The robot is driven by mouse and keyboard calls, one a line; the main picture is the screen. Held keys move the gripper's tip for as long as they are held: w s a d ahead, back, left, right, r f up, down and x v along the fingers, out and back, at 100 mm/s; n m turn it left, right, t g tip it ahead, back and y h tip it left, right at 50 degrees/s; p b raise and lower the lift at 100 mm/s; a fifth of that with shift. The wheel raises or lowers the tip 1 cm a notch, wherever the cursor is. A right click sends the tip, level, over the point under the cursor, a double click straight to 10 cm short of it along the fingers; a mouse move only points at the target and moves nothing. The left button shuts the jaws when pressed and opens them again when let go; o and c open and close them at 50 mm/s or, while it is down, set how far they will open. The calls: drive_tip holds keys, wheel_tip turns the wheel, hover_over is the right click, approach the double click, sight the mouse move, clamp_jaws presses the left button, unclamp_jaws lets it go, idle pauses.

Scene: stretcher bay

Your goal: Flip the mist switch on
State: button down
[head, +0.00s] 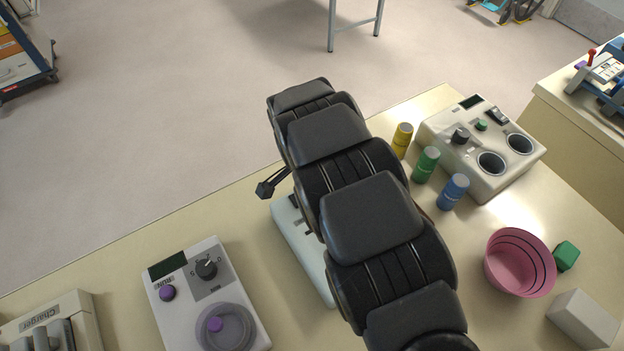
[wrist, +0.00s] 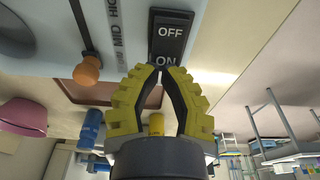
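The mist switch (wrist: 168,38) is a black rocker marked OFF and ON on a pale blue panel (wrist: 125,12) in the wrist view. Which way it is tipped is hard to tell. My gripper (wrist: 161,70) has yellow fingers with dark pads. Its tips are together, with nothing between them, right at the ON end of the rocker; I cannot tell if they touch it. In the head view my arm hides the gripper and the switch. Only part of the pale device base (head: 298,250) shows beside the arm.
A slider with an orange knob (wrist: 88,70), marked MID and HIGH, sits left of the switch. On the table are a dial box (head: 205,290), a cup-well box (head: 480,150), yellow (head: 402,140), green (head: 426,164) and blue (head: 453,191) cylinders, and a pink bowl (head: 519,262).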

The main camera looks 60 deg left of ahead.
drive_tip(key=shift+f+g, duration=0.4)
drive_tip(key=shift+g, duration=0.1)
drive_tip(key=shift+r, duration=0.9)
drive_tip(key=shift+w, duration=0.1)
wheel_tip(320, 180, up, 14)
drive_tip(key=w, duration=0.2)
drive_tip(key=shift+w+f, duration=0.1)
idle(0.5)
